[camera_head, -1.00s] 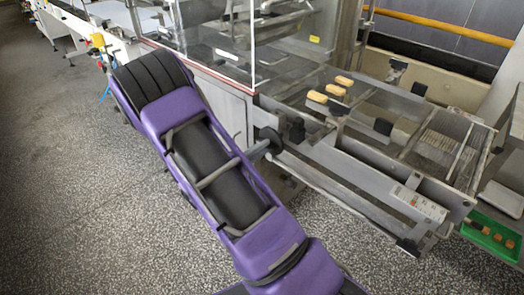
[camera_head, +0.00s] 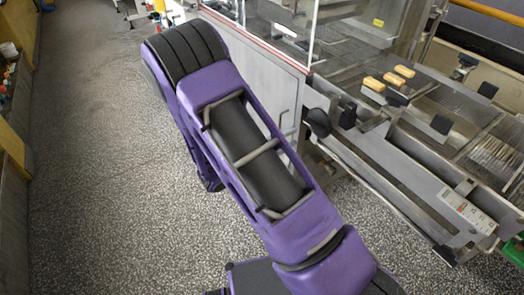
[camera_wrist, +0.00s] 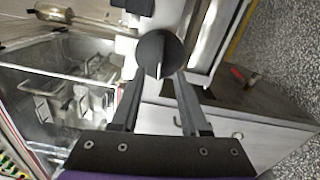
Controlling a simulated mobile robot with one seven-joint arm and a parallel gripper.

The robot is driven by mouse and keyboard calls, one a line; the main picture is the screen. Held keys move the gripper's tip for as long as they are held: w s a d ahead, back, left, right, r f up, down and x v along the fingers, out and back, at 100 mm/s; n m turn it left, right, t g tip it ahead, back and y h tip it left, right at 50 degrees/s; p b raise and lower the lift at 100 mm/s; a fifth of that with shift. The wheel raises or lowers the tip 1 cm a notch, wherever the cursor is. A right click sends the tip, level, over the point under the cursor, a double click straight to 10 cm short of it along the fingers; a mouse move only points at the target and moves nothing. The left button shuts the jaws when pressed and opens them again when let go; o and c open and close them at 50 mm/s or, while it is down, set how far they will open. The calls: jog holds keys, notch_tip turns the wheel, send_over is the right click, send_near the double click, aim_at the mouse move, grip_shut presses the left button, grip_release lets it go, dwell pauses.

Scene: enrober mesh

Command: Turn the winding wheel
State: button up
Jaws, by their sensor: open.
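A black round wheel (camera_head: 318,122), which I take to be the winding wheel, sits on the side of the steel machine, right of my purple arm in the head view. In the wrist view a round black knob with a pale pointer-like ridge (camera_wrist: 158,53), probably the same wheel, shows just past the fingertips. My gripper (camera_wrist: 160,78) is open and empty, its two dark fingers spread below the knob. I cannot tell how far the knob is from the fingertips. In the head view the gripper is hidden behind my arm.
The machine's frame (camera_head: 390,185) runs to the lower right, with a mesh belt and several bars (camera_head: 385,78) on top. A clear guard (camera_head: 285,25) stands above the white cabinet (camera_head: 260,75). A control panel (camera_head: 465,210) is at right. Speckled floor (camera_head: 100,150) is open at left.

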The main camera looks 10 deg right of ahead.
jog(key=v, duration=1)
